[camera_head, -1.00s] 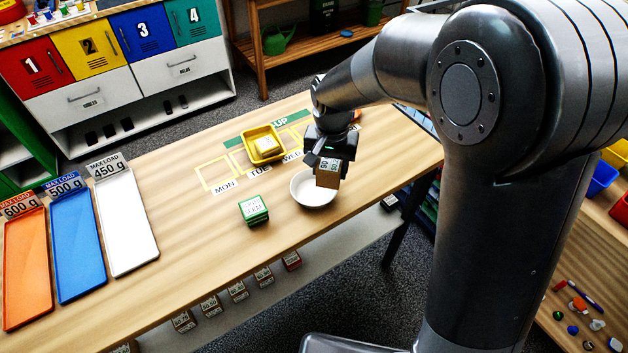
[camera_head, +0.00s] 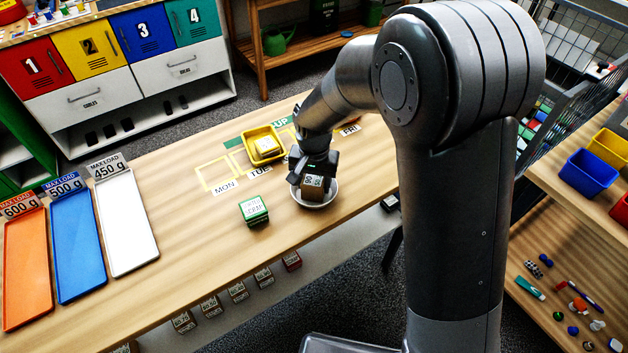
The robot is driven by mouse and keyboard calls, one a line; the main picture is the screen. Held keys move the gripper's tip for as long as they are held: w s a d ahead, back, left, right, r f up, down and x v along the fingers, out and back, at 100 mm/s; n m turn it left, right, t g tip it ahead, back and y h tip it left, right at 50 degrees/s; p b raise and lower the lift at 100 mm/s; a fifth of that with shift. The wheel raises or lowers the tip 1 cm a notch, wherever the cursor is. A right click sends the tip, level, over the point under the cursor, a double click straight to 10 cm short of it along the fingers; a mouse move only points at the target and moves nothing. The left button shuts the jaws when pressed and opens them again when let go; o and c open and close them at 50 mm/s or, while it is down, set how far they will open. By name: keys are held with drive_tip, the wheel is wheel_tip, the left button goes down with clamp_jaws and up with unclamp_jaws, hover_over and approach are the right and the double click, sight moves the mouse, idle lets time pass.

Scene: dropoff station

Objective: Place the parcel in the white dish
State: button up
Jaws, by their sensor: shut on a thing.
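The parcel (camera_head: 312,186) is a small brown box with a white label with dark print on its near face. My gripper (camera_head: 315,170) is shut on it from above. The white dish (camera_head: 318,204) is a round bowl on the table, directly under the parcel in the picture; the parcel and gripper hide most of its inside. The parcel appears low, within the dish's outline. I cannot tell whether it touches the dish's bottom.
A green-edged box (camera_head: 254,209) stands left of the dish. Orange (camera_head: 24,268), blue (camera_head: 76,250) and white (camera_head: 126,225) flat trays lie at the table's left. The table between is clear.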

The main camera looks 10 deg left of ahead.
sight(314, 178)
drive_tip(key=o, duration=1)
wheel_tip(314, 178, up, 12)
drive_tip(key=s+d+r+t, duration=0.1)
drive_tip(key=s+d+r, duration=0.2)
drive_tip(key=d+r, duration=0.3)
drive_tip(key=s+d+r+t, duration=0.1)
drive_tip(key=s+d+r, duration=0.15)
drive_tip(key=d, duration=0.65)
drive_tip(key=s+d+t, duration=0.1)
drive_tip(key=s+d, duration=0.3)
drive_tip(key=s+d+r+t, duration=0.1)
drive_tip(key=s+d, duration=0.3)
drive_tip(key=s+d+r+t, duration=0.1)
drive_tip(key=s+d, duration=0.3)
drive_tip(key=shift+s+r+t, duration=0.1)
drive_tip(key=shift+r+t, duration=0.15)
drive_tip(key=shift+t, duration=0.05)
